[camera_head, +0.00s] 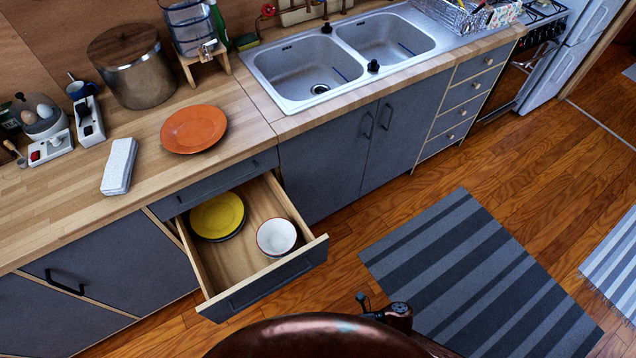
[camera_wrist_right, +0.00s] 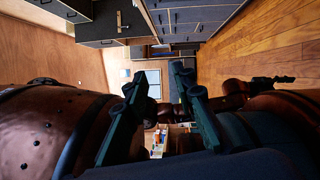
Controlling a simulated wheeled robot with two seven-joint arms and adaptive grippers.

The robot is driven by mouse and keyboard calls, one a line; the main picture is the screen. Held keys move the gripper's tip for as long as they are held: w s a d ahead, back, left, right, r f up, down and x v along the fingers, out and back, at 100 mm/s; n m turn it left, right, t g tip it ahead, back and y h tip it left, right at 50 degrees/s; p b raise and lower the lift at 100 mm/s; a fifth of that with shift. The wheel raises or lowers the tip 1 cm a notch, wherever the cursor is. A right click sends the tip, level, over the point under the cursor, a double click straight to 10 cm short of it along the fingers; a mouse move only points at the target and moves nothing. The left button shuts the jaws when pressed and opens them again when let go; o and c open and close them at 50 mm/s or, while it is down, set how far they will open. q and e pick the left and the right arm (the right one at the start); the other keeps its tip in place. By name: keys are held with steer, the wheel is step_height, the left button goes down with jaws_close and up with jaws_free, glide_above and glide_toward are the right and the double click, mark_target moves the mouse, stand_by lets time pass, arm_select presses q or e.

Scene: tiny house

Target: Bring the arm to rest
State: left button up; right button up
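My right gripper (camera_wrist_right: 158,80) shows in the right wrist view as two dark green fingers, spread apart with nothing between them. Copper-coloured parts of my own body lie on both sides of it, close by. In the head view, a copper-coloured part of my body fills the bottom centre, with small dark parts of mine beside it. No gripper can be made out clearly in the head view, and my left gripper does not show.
A drawer (camera_head: 272,284) stands open under the counter (camera_head: 60,215), holding a yellow plate (camera_head: 217,215) and a white bowl (camera_head: 277,237). An orange plate (camera_head: 194,129) lies on the counter beside the sink (camera_head: 300,75). A striped rug (camera_head: 470,270) covers clear floor at right.

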steer(key=w+d+f+m+t+h+p, duration=0.2)
steer(key=w+d+f+m+t+h, duration=0.35)
steer(key=w+f+m+t, duration=0.7)
steer(key=w+d+f+m+h+p, duration=0.25)
steer(key=d+f+m+h, duration=0.45)
steer(key=d+f+m, duration=0.85)
steer(key=s+d+f+m+g+h+p, duration=0.1)
steer(key=s+d+f+m+g+h, duration=0.15)
steer(key=s+d+f, duration=0.4)
steer(key=s+d+f+m+g+h+p, duration=0.1)
steer(key=s+d+f+m+h, duration=0.2)
steer(key=s+d, duration=0.65)
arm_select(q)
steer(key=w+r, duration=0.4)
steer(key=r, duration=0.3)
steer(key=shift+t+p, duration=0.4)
arm_select(e)
steer(key=s+a+f+m+g, duration=0.1)
steer(key=s+f+m+g, duration=0.1)
steer(key=s, duration=1)
steer(key=s+f+m+g, duration=0.3)
steer(key=s, duration=0.8)
steer(key=shift+s+a+h, duration=0.35)
steer(key=shift+h, duration=0.05)
